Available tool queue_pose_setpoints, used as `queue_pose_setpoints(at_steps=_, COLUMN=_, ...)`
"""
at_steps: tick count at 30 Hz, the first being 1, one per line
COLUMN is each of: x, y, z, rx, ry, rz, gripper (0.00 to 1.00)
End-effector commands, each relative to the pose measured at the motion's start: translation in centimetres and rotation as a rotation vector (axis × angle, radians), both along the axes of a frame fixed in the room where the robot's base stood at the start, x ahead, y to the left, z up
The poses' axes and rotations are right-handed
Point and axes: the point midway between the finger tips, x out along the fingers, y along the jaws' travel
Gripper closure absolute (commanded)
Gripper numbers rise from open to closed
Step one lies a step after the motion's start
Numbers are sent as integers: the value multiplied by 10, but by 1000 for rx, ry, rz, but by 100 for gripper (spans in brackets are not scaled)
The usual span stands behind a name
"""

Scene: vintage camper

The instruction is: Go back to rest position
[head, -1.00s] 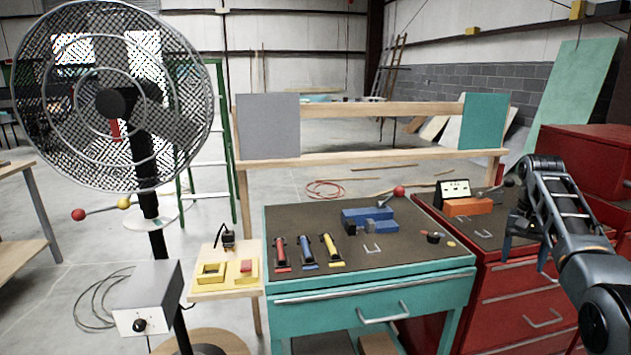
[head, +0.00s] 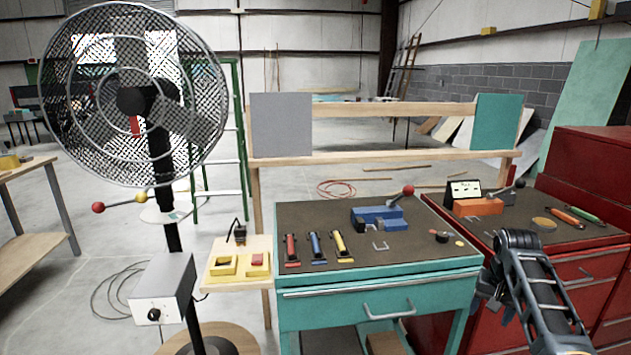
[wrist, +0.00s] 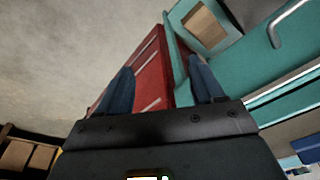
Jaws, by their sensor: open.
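My gripper (wrist: 160,92) is open and empty in the wrist view, its two dark blue fingers apart with nothing between them. In the head view my arm stands at the lower right, in front of the red cabinet (head: 570,268). The gripper end (head: 490,290) hangs low there, beside the right edge of the teal workbench (head: 350,312), and its fingers are partly hidden by the arm. The wrist view shows the red cabinet side (wrist: 140,75) behind the fingers and the teal workbench (wrist: 245,60) at the right.
The bench holds a blue vise (head: 380,218), several coloured-handled tools (head: 314,247) and a small dark cup. An orange vise (head: 478,207) and screwdrivers (head: 572,217) lie on the red cabinet. A large fan (head: 135,95) and its control box (head: 162,288) stand left.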

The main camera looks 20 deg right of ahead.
Motion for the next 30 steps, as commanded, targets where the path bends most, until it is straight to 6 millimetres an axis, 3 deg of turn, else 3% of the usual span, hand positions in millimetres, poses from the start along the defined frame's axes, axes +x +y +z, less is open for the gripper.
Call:
queue_pose_setpoints(at_steps=1, x=-3, y=20, z=-22, rx=-6, ry=-17, rz=28, gripper=33)
queue_pose_setpoints(at_steps=6, x=-13, y=83, z=-76, rx=-55, ry=-113, rz=120, gripper=33)
queue_pose_setpoints(at_steps=15, x=-62, y=187, z=-134, rx=-142, ry=-286, rz=265, gripper=33)
queue_pose_setpoints(at_steps=22, x=-121, y=257, z=-145, rx=-209, ry=-415, rz=369, gripper=33)
queue_pose_setpoints(at_steps=30, x=-202, y=319, z=-121, rx=-291, ry=-567, rz=481, gripper=33)
